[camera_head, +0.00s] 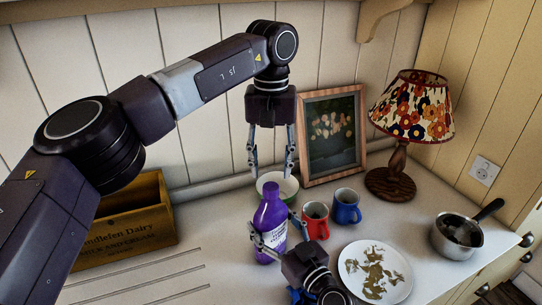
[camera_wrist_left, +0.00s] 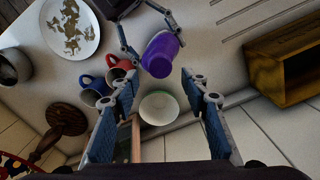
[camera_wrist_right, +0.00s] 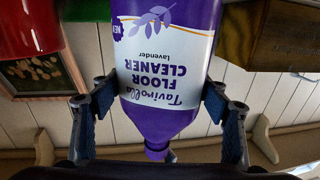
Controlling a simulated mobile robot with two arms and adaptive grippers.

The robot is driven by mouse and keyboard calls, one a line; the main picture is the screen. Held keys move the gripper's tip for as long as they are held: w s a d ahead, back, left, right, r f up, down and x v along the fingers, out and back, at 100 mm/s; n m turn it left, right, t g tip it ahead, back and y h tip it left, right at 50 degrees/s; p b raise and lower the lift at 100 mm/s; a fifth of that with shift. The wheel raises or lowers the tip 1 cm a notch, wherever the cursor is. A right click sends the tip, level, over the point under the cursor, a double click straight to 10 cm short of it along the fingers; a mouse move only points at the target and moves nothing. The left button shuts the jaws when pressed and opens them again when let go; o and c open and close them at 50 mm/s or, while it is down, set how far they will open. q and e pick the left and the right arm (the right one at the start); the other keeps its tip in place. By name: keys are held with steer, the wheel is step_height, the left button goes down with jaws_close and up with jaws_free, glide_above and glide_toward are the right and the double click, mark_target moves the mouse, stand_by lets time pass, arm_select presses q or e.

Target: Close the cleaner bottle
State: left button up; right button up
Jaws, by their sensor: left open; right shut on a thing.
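The purple floor cleaner bottle (camera_head: 270,217) stands upright on the counter. Its white lavender label faces the right wrist camera (camera_wrist_right: 165,55). My right gripper (camera_head: 274,232) is shut around the bottle's body, one finger on each side. The bottle's narrow purple top (camera_wrist_right: 160,152) shows in the right wrist view; I cannot tell whether a separate cap sits on it. My left gripper (camera_head: 271,165) is open and empty, pointing down above and behind the bottle, over the bowl. In the left wrist view the bottle (camera_wrist_left: 160,52) is just beyond the open fingers. No loose cap is visible.
A green-and-white bowl (camera_head: 279,186) is right behind the bottle. Red (camera_head: 316,220) and blue (camera_head: 346,207) mugs stand to its right, with a plate (camera_head: 349,260), pot (camera_head: 457,236), lamp (camera_head: 400,184) and picture frame (camera_head: 333,135) around. A wooden crate (camera_head: 125,232) is at left.

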arm_select(q)
steer(key=n, duration=0.6)
steer(key=shift+r, duration=0.2)
steer(key=n, duration=0.5)
steer(key=shift+r+n, duration=0.2)
steer(key=shift+n, duration=0.1)
steer(key=n, duration=0.5)
steer(key=shift+r+n, duration=0.15)
steer(key=shift+n, duration=0.15)
steer(key=n, duration=0.3)
steer(key=shift+r+n, duration=0.15)
steer(key=shift+n, duration=0.15)
steer(key=n, duration=0.3)
steer(key=shift+r+n, duration=0.1)
steer(key=shift+n, duration=0.3)
steer(key=n, duration=0.5)
steer(key=shift+r+n, duration=0.15)
steer(key=shift+n, duration=0.15)
steer(key=n, duration=0.5)
steer(key=shift+r+n, duration=0.2)
steer(key=shift+n, duration=0.1)
steer(key=n, duration=0.5)
steer(key=shift+r, duration=0.1)
